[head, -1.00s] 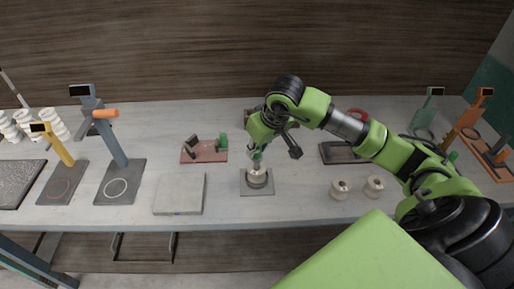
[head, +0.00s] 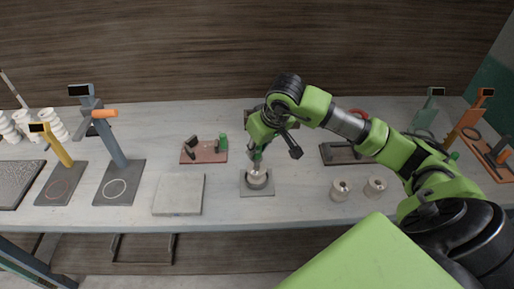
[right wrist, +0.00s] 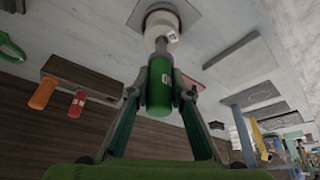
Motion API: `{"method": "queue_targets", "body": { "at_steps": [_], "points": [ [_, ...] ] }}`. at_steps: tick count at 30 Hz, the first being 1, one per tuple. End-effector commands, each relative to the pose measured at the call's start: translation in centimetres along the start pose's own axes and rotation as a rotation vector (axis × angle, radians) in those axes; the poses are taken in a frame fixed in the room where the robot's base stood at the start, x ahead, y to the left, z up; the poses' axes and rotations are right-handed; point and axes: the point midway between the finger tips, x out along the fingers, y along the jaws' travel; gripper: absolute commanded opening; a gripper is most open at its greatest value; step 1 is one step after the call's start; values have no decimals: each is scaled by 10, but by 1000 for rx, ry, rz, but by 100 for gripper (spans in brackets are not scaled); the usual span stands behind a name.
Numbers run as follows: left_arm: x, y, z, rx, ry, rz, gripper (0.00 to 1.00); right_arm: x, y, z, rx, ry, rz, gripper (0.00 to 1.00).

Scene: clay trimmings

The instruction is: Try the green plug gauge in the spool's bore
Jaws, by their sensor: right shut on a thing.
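My right gripper (head: 257,156) is shut on the green plug gauge (right wrist: 160,86), holding it by its green handle. The gauge's grey metal pin (right wrist: 163,45) points at the pale spool (right wrist: 162,24) and meets its end at the bore. How deep the pin sits in the bore is hidden. In the head view the spool (head: 257,178) stands upright in a dark ring on a grey plate (head: 257,191), directly below my right gripper. My left gripper is not in view.
Two more pale spools (head: 340,190) stand to the right. A red-brown stand (head: 204,155) with a green piece is behind left. A flat grey pad (head: 179,195) and a grey-blue post stand (head: 118,150) lie left. Orange (right wrist: 42,93) and red (right wrist: 77,104) handles show in the wrist view.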

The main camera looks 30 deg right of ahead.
Motion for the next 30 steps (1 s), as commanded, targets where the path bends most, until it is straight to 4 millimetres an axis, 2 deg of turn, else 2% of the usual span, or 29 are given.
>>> {"method": "queue_targets", "body": {
  "at_steps": [30],
  "points": [
    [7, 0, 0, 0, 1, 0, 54, 0, 0, 0, 0, 1, 0, 0]
  ]
}}
